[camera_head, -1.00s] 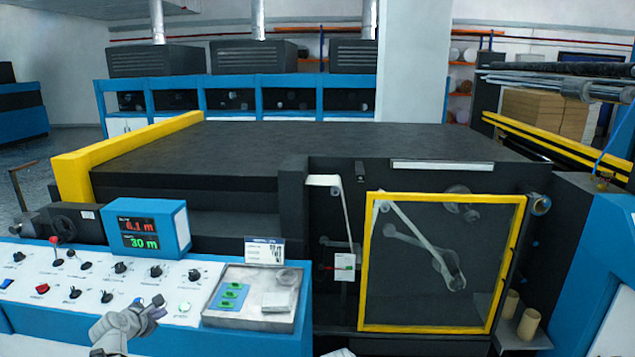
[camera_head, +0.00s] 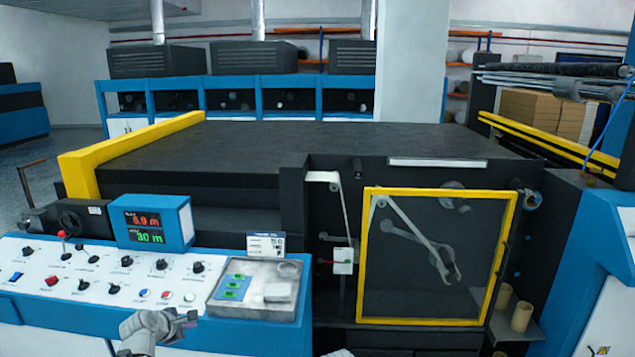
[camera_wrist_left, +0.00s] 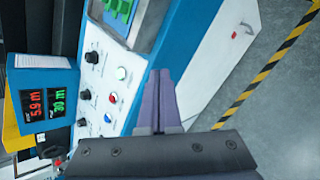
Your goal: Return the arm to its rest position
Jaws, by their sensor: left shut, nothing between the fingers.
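My left gripper (camera_head: 190,318) is at the lower left in the head view, in front of the control panel's (camera_head: 70,290) lower edge. It is shut and empty. In the left wrist view its two purple-grey fingers (camera_wrist_left: 163,95) lie together. Blue, red and white buttons (camera_head: 165,296) and several knobs sit on the panel just above it. The gripper looks apart from them. In the head view, my right gripper is not clearly seen; a small pale part shows at the bottom edge.
A blue display (camera_head: 152,222) with red and green digits stands behind the panel. A metal tray (camera_head: 212,307) with green pieces lies at the panel's right. A yellow-framed window (camera_head: 360,270) is farther right. Grey floor (camera_wrist_left: 295,110) with a yellow-black stripe shows in the wrist view.

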